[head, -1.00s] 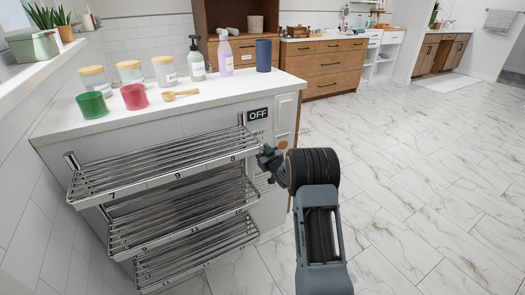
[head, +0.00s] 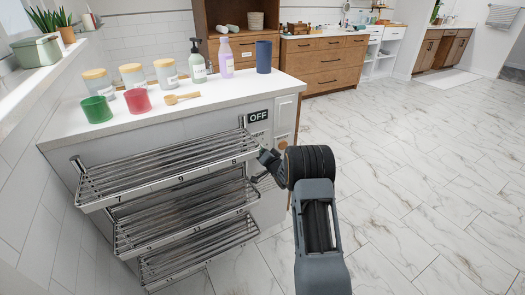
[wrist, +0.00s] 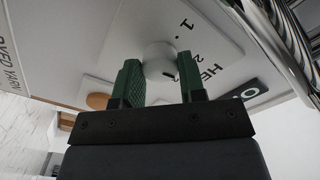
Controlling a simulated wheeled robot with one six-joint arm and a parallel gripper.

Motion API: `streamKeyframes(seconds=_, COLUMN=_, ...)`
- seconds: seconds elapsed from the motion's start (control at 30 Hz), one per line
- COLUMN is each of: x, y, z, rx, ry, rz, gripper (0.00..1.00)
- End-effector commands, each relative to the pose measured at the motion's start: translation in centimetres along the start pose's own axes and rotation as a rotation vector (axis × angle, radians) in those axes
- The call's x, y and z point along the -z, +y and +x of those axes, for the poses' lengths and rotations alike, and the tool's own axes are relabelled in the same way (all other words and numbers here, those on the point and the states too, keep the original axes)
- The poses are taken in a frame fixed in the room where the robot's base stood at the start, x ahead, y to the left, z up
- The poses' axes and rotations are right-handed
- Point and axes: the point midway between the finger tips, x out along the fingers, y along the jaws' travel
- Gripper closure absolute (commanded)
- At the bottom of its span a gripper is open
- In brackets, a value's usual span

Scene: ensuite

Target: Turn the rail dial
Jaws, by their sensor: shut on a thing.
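The rail dial (wrist: 158,62) is a round white knob on a pale control plate in the wrist view. My gripper (wrist: 159,78) has its two green ribbed fingers on either side of the knob and is shut on it. Printed marks "1", "2" and part of "HEAT" show on the plate beside it. In the head view my gripper (head: 265,158) is at the right end of the cabinet front, just below the black "OFF" display (head: 258,117). There my gripper hides the dial.
Chrome towel rails (head: 165,172) jut out in tiers just left of my gripper; a bar is close in the wrist view too. The white counter (head: 215,100) above holds cups, jars and bottles. The marble floor to the right (head: 430,190) is clear.

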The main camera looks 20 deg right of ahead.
Motion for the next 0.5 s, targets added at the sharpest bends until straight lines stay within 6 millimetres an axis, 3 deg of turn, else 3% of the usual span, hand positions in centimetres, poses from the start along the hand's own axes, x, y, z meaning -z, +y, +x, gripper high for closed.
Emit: streamKeyframes(seconds=0.5, x=0.07, y=-0.11, z=-0.01, rx=-0.001, ry=-0.001, rz=0.436, gripper=0.86)
